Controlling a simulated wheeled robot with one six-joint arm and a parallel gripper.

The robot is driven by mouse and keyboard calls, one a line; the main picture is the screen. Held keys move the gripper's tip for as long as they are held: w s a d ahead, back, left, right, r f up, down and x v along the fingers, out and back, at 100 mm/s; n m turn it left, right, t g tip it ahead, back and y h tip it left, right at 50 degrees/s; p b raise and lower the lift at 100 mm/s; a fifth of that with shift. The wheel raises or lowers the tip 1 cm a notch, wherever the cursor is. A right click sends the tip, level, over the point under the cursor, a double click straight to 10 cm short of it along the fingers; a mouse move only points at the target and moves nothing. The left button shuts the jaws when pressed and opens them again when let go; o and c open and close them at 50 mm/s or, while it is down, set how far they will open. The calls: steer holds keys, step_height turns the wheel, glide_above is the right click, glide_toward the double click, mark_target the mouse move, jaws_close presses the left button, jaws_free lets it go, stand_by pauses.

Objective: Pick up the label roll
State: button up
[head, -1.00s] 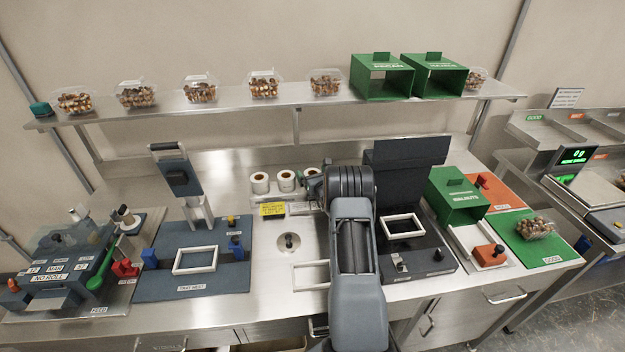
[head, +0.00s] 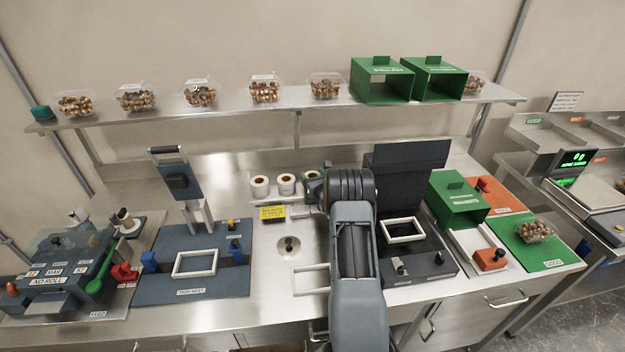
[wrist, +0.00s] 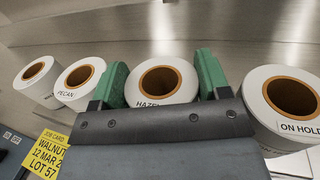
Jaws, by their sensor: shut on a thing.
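The label rolls are white with brown cores and stand in a row at the back of the bench. In the wrist view my gripper (wrist: 161,72) has its green fingers on either side of a roll marked "HAZE…" (wrist: 160,62), shut on it. The rest of its label is hidden by the gripper body. A roll marked "PECAN" (wrist: 79,92) and another roll (wrist: 36,76) are to its left. A roll marked "ON HOLD" (wrist: 262,105) is to its right. In the head view my arm covers much of the gripper and part of the row.
A yellow job card reading "WALNUT" (wrist: 45,152) lies in front of the rolls. The tray nest (head: 195,287) is left of my arm, and a dark station with a raised lid (head: 405,165) is right. A shelf (head: 220,108) with clamshells runs above.

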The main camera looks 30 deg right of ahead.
steer(key=shift+r, duration=0.45)
steer(key=s+a+r+b, duration=0.5)
steer(key=s+a+r, duration=0.4)
steer(key=s+r, duration=0.1)
steer(key=shift+s+r, duration=0.3)
steer(key=shift+r, duration=0.6)
steer(key=shift+a, duration=0.25)
